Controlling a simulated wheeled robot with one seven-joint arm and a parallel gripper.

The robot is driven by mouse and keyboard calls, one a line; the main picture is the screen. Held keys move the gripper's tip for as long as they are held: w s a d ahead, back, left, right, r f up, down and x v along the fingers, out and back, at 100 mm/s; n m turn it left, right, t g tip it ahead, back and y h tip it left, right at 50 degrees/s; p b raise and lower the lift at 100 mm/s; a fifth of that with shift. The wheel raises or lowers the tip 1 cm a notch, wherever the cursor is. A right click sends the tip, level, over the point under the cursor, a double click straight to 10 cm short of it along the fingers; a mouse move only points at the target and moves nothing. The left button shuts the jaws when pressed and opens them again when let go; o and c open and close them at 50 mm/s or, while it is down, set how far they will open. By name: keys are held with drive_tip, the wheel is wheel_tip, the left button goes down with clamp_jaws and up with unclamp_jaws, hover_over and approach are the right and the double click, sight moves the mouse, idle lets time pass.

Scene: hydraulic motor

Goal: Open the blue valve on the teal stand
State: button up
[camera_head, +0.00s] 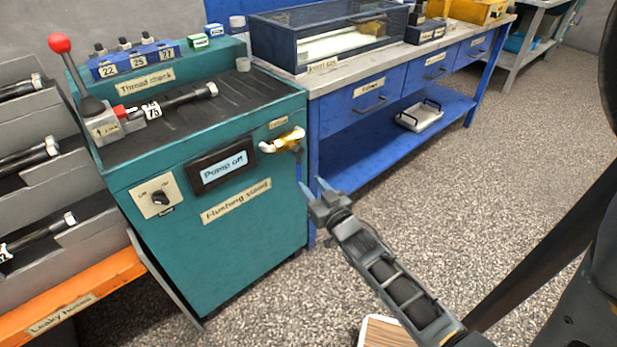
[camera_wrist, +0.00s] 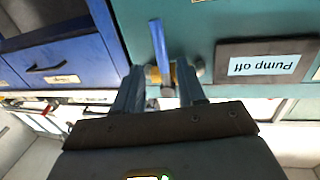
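The teal stand (camera_head: 240,255) is at the left in the head view. A brass valve (camera_head: 285,141) juts from the upper right of its front face, with a blue lever (camera_head: 298,158) pointing down. My gripper (camera_head: 318,189) is just right of and below the valve, fingers apart and empty. The wrist view is upside down; there the blue lever (camera_wrist: 159,48) lies in line with the gap between my fingers (camera_wrist: 160,92), with the brass valve (camera_wrist: 180,73) behind. I cannot tell whether either finger touches the lever.
A "Pump off" display (camera_head: 222,168) and a switch (camera_head: 158,196) are on the stand's front. A blue workbench (camera_head: 345,115) stands close at the right. A shelf of hoses (camera_head: 35,160) is at the left. The speckled floor in front is mostly clear.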

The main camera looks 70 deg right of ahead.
sight(300, 173)
drive_tip(key=x, duration=0.7)
drive_tip(key=shift+w+d+r, duration=0.1)
drive_tip(key=shift+w, duration=0.1)
drive_tip(key=shift+c, duration=0.2)
clamp_jaws()
